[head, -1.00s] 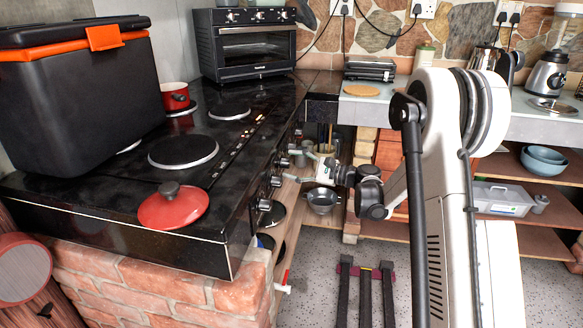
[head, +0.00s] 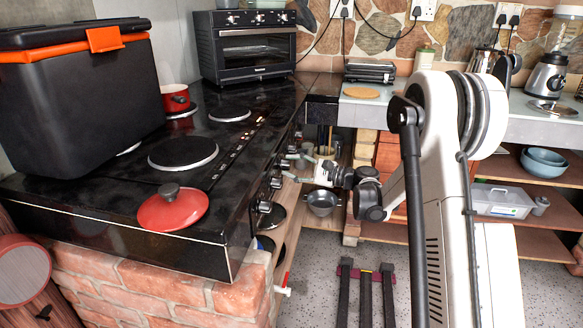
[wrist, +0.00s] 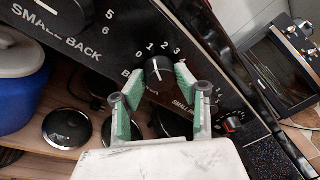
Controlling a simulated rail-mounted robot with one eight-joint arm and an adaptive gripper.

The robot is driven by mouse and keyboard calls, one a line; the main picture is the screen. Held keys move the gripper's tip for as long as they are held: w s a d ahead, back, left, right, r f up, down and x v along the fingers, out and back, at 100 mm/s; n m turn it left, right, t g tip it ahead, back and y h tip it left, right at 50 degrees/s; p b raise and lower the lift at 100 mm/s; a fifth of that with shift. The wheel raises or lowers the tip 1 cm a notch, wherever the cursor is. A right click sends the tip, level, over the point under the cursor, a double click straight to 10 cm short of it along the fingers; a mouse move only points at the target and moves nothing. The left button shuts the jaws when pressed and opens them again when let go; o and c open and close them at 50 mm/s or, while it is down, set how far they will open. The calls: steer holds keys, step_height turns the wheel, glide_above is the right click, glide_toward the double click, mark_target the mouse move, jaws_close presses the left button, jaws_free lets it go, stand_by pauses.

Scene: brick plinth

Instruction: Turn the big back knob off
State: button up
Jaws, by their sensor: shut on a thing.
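The big back knob (wrist: 158,70) is a black round dial with a white pointer line on the black stove front. A partly covered label starting with "B" is beside it. Its pointer aims close to the 1 mark, with 0 just to the left and 2 and 3 to the right. My gripper (wrist: 157,85), with green finger pads, is shut on this knob, one finger on each side. In the head view my gripper (head: 293,156) is at the stove's front face, and the knob is hard to make out there.
The small back knob (wrist: 70,12) is to the left in the wrist view; another knob (wrist: 232,124) is to the right. A shelf below holds a blue pot (wrist: 22,90) and dark round lids (wrist: 67,129). A red lid (head: 172,208) lies on the stove top.

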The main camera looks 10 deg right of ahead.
steer(key=shift+f+n+y+b, duration=0.1)
steer(key=shift+n+y+b, duration=0.5)
steer(key=shift+n, duration=2.3)
steer(key=o, duration=1.1)
steer(key=shift+o, duration=0.2)
steer(key=v, duration=1.2)
